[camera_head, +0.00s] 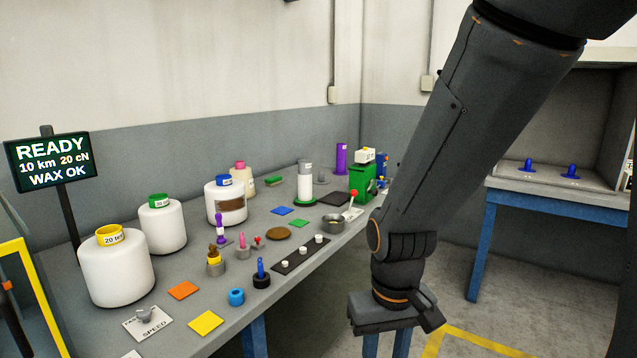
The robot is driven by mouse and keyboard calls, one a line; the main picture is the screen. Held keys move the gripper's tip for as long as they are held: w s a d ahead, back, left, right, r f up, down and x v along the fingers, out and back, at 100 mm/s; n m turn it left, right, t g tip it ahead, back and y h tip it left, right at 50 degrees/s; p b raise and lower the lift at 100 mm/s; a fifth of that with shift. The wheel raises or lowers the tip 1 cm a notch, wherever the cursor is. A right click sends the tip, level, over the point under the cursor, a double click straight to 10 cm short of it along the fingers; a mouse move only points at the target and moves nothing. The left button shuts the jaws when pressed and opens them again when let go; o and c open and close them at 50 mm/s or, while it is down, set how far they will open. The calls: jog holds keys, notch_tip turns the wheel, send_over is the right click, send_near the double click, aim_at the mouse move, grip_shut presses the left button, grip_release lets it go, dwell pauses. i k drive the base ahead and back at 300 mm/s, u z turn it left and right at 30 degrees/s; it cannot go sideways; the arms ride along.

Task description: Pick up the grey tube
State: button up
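A tube with a grey top (306,167) and a white lower part stands upright on a green round base, toward the far half of the table (200,338). It is the only upright grey tube that I can make out. A small grey cone-like piece (321,177) is just to its right. My gripper (398,318) hangs low in the right foreground, off the table's right edge and well apart from the tube. Its fingers point away from view, so I cannot see if they are open or hold anything.
White yarn bobbins (116,275) line the table's left side. A purple tube (341,158) and a green box (363,182) stand behind the grey tube to the right. Small coloured pegs, cards and a dark strip (300,255) fill the front. A blue-framed bench (540,203) stands at right.

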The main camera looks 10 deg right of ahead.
aim_at(305, 174)
jog(key=z, duration=0.4)
jog(key=k, duration=1.05)
jog(key=z, duration=1.05)
jog(key=i, duration=3.2)
jog(key=u, duration=1.3)
jog(key=i, duration=0.85)
jog(key=u, duration=0.85)
